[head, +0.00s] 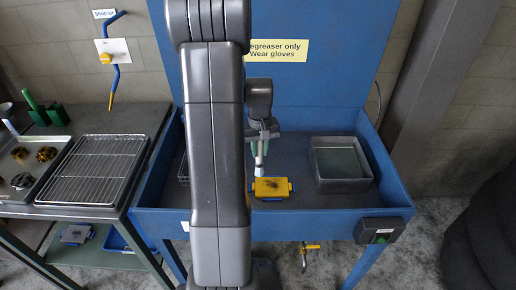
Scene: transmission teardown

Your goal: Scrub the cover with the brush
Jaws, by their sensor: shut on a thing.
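The cover (271,187) is a yellow plate with a dark smudge on its top. It rests in a blue holder with side tabs on the floor of the blue wash basin. My gripper (261,138) is above and slightly left of it, shut on the brush (259,168). The brush points down, with a green handle part and pale lower end near the cover's upper left edge. I cannot tell whether the brush touches the cover. My arm hides part of the basin's left side.
A metal pan (341,182) stands in the basin at right. At left, a bench holds a wire rack (92,170), a tray with dirty parts (18,187) and a green-handled tool (32,104). The basin's blue walls (387,170) stand around the work. Bare basin floor lies between cover and pan.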

